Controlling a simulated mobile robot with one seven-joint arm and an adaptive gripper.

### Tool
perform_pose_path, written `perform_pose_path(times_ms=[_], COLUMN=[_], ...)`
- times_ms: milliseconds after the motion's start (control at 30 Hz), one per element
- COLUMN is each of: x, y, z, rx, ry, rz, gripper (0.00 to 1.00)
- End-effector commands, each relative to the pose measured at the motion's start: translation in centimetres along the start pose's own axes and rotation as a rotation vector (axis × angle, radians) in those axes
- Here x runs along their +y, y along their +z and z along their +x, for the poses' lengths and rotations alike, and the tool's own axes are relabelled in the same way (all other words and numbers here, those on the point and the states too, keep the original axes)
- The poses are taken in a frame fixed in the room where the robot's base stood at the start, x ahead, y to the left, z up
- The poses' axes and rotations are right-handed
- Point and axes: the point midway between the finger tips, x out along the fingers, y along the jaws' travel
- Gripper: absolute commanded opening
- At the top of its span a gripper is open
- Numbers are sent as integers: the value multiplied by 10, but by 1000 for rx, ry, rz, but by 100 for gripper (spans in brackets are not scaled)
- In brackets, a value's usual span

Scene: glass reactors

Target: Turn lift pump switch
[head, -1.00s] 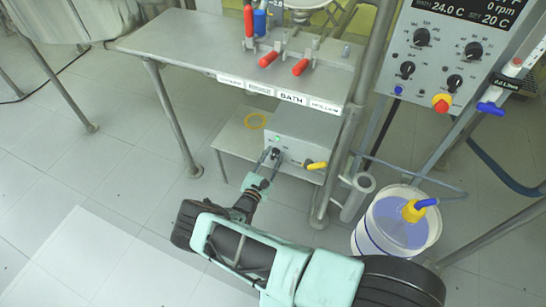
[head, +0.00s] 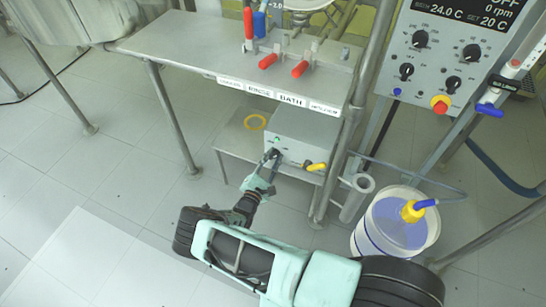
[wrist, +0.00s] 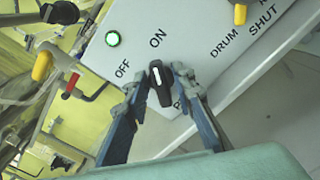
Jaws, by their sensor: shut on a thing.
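The lift pump switch is a black rotary knob (wrist: 161,86) with a white pointer mark, on a pale grey control box. It sits below the OFF and ON labels in the wrist view, and its mark points up toward the ON side. My gripper (wrist: 160,84) is shut on the knob, one finger on each side. In the head view my gripper (head: 271,157) is at the front face of the control box (head: 303,127), where the fingers mostly hide the knob. A green lamp (wrist: 112,39) is lit beside the OFF label.
A yellow handle (head: 316,167) projects from the box front to the right of my gripper. A steel table (head: 200,45) with red-handled valves overhangs the box. A table leg, a pipe and a white bucket (head: 428,246) stand to the right.

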Motion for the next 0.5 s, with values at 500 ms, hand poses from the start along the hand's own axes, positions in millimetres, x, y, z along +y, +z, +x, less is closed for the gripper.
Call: perform_pose_path(times_ms=[500], x=[0], y=[-1], z=[0], rx=[2], ry=[0], rz=[50], gripper=[29])
